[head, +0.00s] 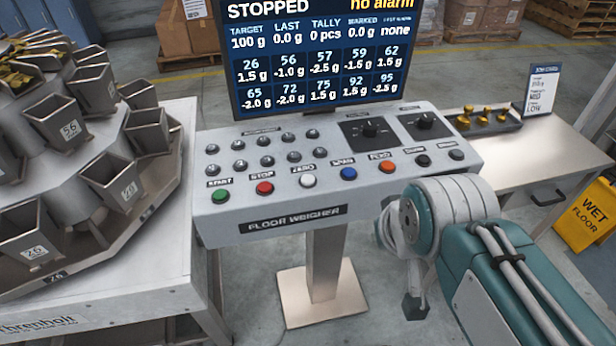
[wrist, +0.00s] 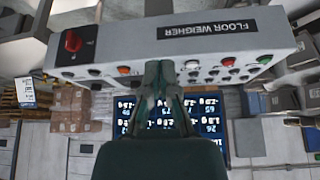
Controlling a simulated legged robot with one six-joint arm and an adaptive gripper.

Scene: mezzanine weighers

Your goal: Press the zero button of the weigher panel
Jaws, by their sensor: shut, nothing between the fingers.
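The weigher panel (head: 345,205) is a light grey console on a post, labelled FLOOR WEIGHER. Its zero button (head: 307,181) is round and white, in the front row between the red stop button (head: 264,188) and a blue button (head: 348,174). In the wrist view the panel is upside down, and the white zero button (wrist: 191,65) shows just right of my fingertips. My gripper (wrist: 160,67) is shut and empty, its fingertips in front of the blue button's place, hiding it. Whether they touch the panel cannot be told.
A screen (head: 320,55) above the panel reads STOPPED and no alarm. A green start button (head: 220,195) and an orange button (head: 387,167) share the row. Weigher buckets (head: 60,125) stand left. A bench (head: 530,155) with a small tray is right, beside a yellow wet-floor sign (head: 588,215).

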